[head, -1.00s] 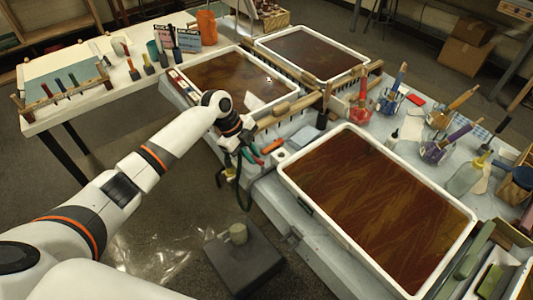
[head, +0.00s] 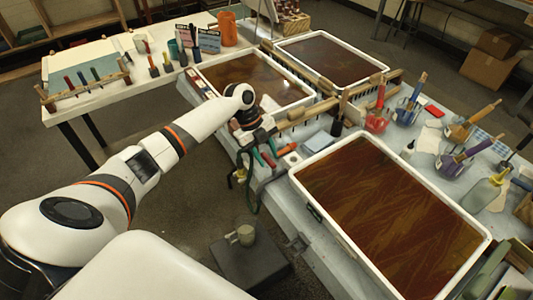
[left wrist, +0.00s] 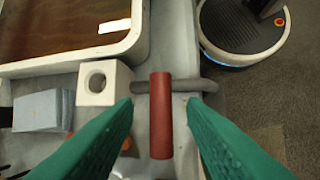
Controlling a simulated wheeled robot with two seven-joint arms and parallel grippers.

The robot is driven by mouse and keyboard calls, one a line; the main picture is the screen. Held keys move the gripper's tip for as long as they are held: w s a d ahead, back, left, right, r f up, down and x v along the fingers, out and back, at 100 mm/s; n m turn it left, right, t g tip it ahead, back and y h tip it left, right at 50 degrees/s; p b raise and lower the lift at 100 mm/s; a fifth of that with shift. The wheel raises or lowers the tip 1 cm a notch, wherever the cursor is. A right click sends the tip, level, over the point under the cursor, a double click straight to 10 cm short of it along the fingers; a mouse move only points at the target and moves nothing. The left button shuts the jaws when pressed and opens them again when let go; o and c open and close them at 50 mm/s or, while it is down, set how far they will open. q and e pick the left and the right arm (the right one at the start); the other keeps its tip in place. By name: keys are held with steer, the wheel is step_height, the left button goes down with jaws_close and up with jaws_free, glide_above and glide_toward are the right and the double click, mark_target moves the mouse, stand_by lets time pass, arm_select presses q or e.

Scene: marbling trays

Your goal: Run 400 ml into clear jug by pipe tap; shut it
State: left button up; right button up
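A red cylindrical handle (left wrist: 161,115) stands across a dark grey bar at the tray bench's edge, apparently the pipe tap's lever. It also shows in the head view (head: 268,159). My left gripper (left wrist: 161,106) is open. Its green fingers are on either side of the red handle, with a gap on both sides. In the head view the left gripper (head: 258,150) is at the bench's near edge. The clear jug (head: 246,235) stands on a dark box low by the floor, below the bench edge; its fill level is too small to read. My right gripper is not in view.
A white block with a round hole (left wrist: 104,82) is beside the handle. A large brown-filled tray (head: 303,183) lies to the right; two more trays lie behind. Jars with brushes crowd the right side.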

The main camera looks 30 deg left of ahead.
arm_select(q)
steer(key=b+v, duration=0.1)
steer(key=v, duration=1.1)
steer(key=shift+a, duration=0.1)
